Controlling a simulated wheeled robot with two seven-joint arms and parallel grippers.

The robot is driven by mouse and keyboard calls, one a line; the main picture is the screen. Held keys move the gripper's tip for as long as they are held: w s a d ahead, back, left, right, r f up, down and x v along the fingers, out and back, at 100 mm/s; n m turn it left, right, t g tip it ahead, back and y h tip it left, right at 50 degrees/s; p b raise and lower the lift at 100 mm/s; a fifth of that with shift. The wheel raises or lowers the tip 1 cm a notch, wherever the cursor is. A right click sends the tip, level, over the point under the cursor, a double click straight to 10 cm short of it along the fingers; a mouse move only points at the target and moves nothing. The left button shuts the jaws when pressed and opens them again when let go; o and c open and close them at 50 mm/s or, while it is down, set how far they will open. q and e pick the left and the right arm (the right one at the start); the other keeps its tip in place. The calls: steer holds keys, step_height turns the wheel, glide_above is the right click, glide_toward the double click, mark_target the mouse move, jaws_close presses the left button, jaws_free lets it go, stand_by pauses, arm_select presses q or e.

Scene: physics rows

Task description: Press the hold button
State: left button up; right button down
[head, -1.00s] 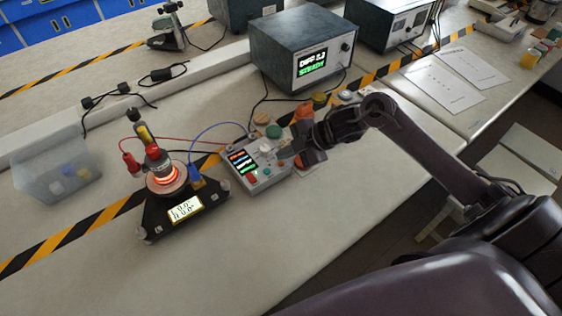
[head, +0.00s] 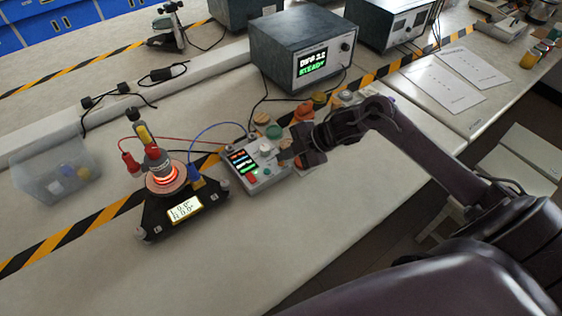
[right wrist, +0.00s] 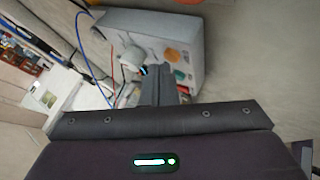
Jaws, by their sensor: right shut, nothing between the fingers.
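A pale grey control box (head: 258,164) stands on the bench in the head view, with a lit screen (head: 241,160), a white knob and small red and green buttons. I cannot read which button is hold. My right gripper (head: 285,154) is shut and empty, its tips at the box's right edge, over or beside its face; contact cannot be told. In the right wrist view the shut fingers (right wrist: 160,86) point at the box (right wrist: 172,35), covering part of its face. My left gripper is not in view.
A black triangular stand (head: 184,212) with a glowing orange disc and meter is left of the control box. A monitor unit (head: 303,47) stands behind. Coloured caps, including a green one (head: 273,132), lie near my gripper. A clear bin (head: 55,172) is far left. The front bench is clear.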

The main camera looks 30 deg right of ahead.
mark_target(285, 165)
steer(key=shift+f, duration=0.4)
stand_by(0.6)
steer(key=shift+r+p, duration=0.6)
steer(key=shift+r, duration=0.2)
step_height(285, 165, up, 5)
steer(key=p, duration=0.4)
stand_by(0.7)
